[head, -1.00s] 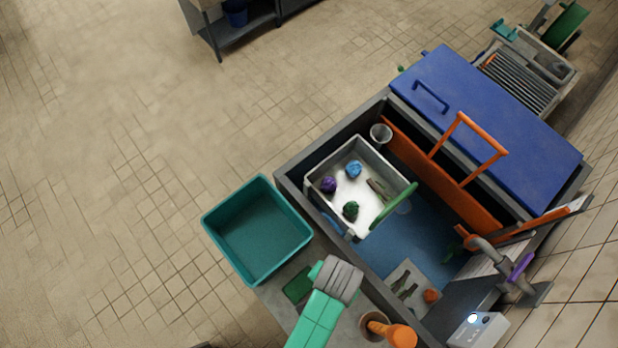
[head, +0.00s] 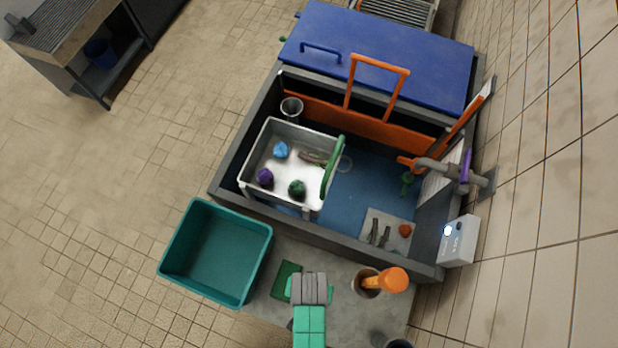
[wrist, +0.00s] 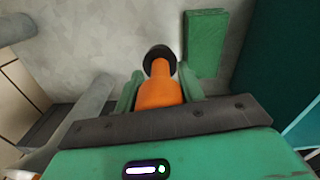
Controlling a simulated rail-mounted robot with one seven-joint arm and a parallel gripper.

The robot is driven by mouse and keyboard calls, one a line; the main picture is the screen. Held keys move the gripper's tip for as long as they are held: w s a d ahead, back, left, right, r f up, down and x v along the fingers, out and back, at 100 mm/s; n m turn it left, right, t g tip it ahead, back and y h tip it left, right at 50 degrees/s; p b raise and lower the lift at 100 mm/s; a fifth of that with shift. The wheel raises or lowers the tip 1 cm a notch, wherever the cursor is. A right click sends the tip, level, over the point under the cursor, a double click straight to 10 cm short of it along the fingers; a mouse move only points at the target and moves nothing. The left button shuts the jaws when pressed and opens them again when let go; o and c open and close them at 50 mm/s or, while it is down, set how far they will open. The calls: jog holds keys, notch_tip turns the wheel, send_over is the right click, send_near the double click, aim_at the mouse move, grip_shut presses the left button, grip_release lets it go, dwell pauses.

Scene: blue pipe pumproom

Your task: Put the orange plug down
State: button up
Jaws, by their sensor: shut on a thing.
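The orange plug (wrist: 160,92) shows in the wrist view between the two green fingers of my gripper (wrist: 160,84). The gripper is shut on it. A round black end (wrist: 159,56) shows at the plug's far end, over the grey worktop (wrist: 110,45). I cannot tell whether it touches the worktop. In the head view my gripper (head: 310,287) is over the worktop, just right of a dark green pad (head: 286,280), and it hides the plug. The pad also shows in the wrist view (wrist: 205,43), right of the plug.
A teal bin (head: 215,255) stands left of the worktop. An orange-topped object (head: 392,279) stands in a round holder to the right of my gripper. Behind is a blue-floored basin (head: 365,185) with a white tray (head: 272,170) holding small coloured things.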

notch_tip(320, 180, down, 4)
jog(key=shift+f, duration=0.1)
jog(key=shift+b, duration=0.3)
jog(key=o, duration=1)
notch_tip(320, 180, up, 12)
jog(key=shift+r+p, duration=0.1)
jog(key=shift+p, duration=0.7)
